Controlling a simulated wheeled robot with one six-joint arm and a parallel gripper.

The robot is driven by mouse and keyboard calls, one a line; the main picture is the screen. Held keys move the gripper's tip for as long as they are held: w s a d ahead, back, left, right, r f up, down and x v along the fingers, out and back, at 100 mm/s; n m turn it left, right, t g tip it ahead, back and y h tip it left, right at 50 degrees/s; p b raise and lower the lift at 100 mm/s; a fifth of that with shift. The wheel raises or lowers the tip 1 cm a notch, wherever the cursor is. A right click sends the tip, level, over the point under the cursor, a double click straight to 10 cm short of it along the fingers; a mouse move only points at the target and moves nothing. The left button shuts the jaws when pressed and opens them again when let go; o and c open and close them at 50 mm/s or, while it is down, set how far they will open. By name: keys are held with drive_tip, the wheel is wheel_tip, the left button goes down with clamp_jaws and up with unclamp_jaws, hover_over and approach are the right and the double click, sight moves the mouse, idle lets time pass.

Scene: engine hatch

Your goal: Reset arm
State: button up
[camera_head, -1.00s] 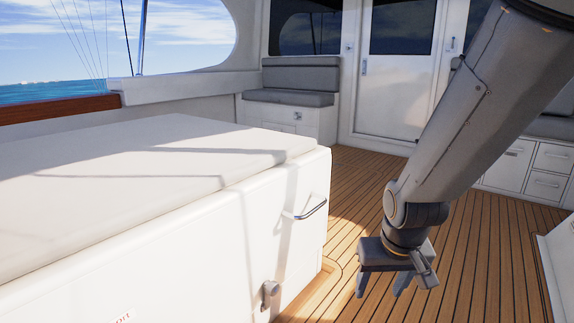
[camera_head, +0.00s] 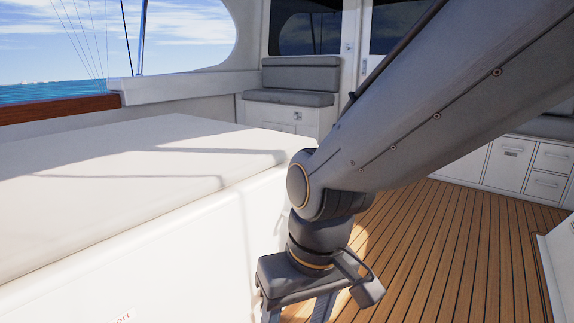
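My gripper (camera_head: 298,312) hangs pointing down at the bottom centre, in front of the white engine hatch box. Its two fingers stand apart with nothing seen between them; their tips are cut off by the lower edge. My arm (camera_head: 430,120) reaches down to it from the upper right. The engine hatch (camera_head: 215,230) is a long white box with a pale padded top (camera_head: 110,170) on the left, and it looks shut. My arm and gripper hide its right end, including the handle and latch.
Bare teak deck (camera_head: 430,250) lies open to the right. A grey cushioned seat (camera_head: 290,98) stands at the back. White drawers (camera_head: 545,170) line the right rear, and a white edge (camera_head: 562,260) juts in at far right.

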drive_tip(key=s+a+r+n, duration=0.1)
drive_tip(key=s+a, duration=0.1)
drive_tip(key=s, duration=0.1)
drive_tip(key=d+r+m+h+p, duration=0.1)
drive_tip(key=d+r+m+p, duration=0.2)
drive_tip(key=d+r+p, duration=0.7)
drive_tip(key=d+r+m+p, duration=0.2)
drive_tip(key=d+r+p, duration=0.8)
drive_tip(key=r+p, duration=0.6)
drive_tip(key=s+p, duration=0.1)
drive_tip(key=p, duration=0.6)
drive_tip(key=shift+m+g+h+p, duration=0.3)
drive_tip(key=shift+m+h+p, duration=0.1)
